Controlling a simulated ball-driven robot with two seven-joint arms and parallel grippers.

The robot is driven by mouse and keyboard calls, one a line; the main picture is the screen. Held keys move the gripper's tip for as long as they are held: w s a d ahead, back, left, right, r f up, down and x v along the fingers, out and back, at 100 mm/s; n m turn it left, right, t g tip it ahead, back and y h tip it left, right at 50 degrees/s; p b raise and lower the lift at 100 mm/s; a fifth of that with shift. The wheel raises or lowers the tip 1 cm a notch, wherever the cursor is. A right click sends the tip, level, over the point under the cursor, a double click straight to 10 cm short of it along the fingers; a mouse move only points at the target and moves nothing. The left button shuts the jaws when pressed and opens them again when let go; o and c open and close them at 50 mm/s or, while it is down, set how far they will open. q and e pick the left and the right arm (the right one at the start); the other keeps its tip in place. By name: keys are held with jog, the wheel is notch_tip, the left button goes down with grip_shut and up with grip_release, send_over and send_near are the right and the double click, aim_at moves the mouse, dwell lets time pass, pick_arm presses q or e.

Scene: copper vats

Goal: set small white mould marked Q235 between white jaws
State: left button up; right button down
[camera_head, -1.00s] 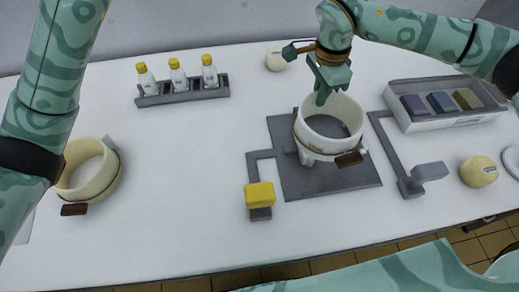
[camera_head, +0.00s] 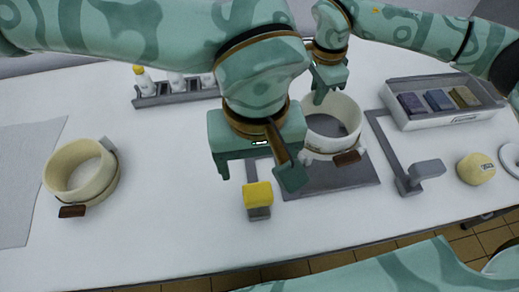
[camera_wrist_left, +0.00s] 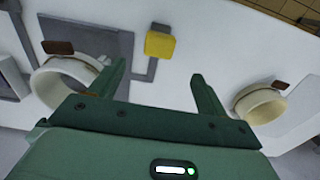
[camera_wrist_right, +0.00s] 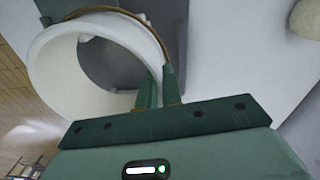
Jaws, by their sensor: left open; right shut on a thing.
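A white ring-shaped mould (camera_head: 332,128) with a brown tab stands on the dark grey plate (camera_head: 340,181); no Q235 marking is legible. Small white pieces, apparently the white jaws (camera_head: 305,157), show at its lower edge; whether it is seated between them I cannot tell. My right gripper (camera_head: 321,97) is shut on its far wall; the grip also shows in the right wrist view (camera_wrist_right: 158,90). My left gripper (camera_head: 257,177) is open and empty, above the table near the yellow-topped block (camera_head: 258,195), partly hiding the plate's left side. A cream ring (camera_head: 80,172) lies at the left.
A rack of yellow-capped bottles (camera_head: 143,78) stands at the back left, partly hidden by my left arm. A tray of coloured blocks (camera_head: 441,118), a grey block on an arm (camera_head: 427,169) and a yellow rounded object (camera_head: 475,168) are at the right.

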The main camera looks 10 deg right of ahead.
aim_at(258, 191)
pick_arm(q)
notch_tip(258, 191, down, 10)
jog(key=shift+f, duration=0.1)
jog(key=shift+c, duration=0.3)
jog(key=c, duration=1)
jog(key=shift+f, duration=0.15)
jog(key=shift+s+f, duration=0.1)
jog(key=shift+f, duration=1.65)
pick_arm(e)
jog(key=shift+f, duration=0.15)
